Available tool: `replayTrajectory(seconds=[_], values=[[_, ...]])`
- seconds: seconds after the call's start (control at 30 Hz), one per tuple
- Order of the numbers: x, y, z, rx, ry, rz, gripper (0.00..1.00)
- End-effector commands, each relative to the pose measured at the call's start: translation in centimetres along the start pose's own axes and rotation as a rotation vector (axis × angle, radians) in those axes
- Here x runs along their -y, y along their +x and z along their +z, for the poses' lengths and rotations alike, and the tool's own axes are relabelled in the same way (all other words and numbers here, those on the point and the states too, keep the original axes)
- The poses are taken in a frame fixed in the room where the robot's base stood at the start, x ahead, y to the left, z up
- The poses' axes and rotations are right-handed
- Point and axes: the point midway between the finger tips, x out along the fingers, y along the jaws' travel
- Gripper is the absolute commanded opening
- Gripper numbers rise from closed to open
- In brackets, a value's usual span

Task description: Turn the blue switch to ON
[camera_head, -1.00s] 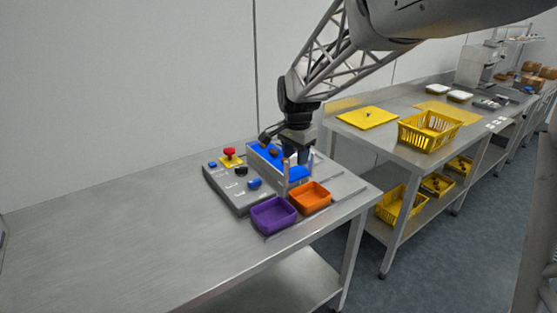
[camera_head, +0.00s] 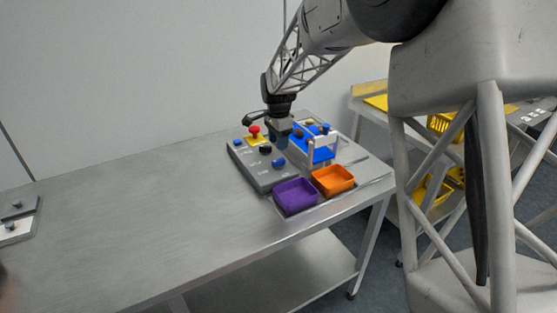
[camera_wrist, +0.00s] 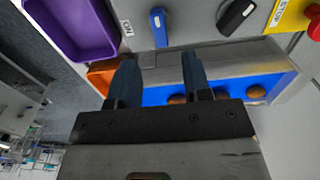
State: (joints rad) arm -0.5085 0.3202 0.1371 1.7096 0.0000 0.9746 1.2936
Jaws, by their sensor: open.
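The grey control box (camera_head: 250,166) stands on the steel table. Its blue switch (camera_head: 278,162) is near the box's front end, by the purple bin. In the wrist view the blue switch (camera_wrist: 158,27) is a narrow upright knob, with an ON label (camera_wrist: 126,28) to its left. The knob is not turned toward that label. My gripper (camera_head: 279,141) is open and empty, above the box's edge beside the blue-floored tray. In the wrist view its fingertips (camera_wrist: 160,60) are apart, below the blue switch and not touching it.
A black switch (camera_wrist: 237,17) and a red stop button (camera_head: 254,130) on yellow share the box. A purple bin (camera_head: 295,197) and an orange bin (camera_head: 333,181) stand close by. The blue-floored tray (camera_head: 322,156) holds brown dates.

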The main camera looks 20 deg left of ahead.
Motion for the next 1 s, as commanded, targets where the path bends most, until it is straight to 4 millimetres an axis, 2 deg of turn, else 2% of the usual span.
replayTrajectory(seconds=[0.37, 0.8, 1.0], values=[[-0.1, 0.9, 0.0, 0.000, -0.001, 0.001, 0.45], [-0.1, 5.8, 0.0, 0.001, -0.001, 0.002, 0.45], [0.0, 7.4, 0.0, 0.000, -0.001, 0.001, 0.45]])
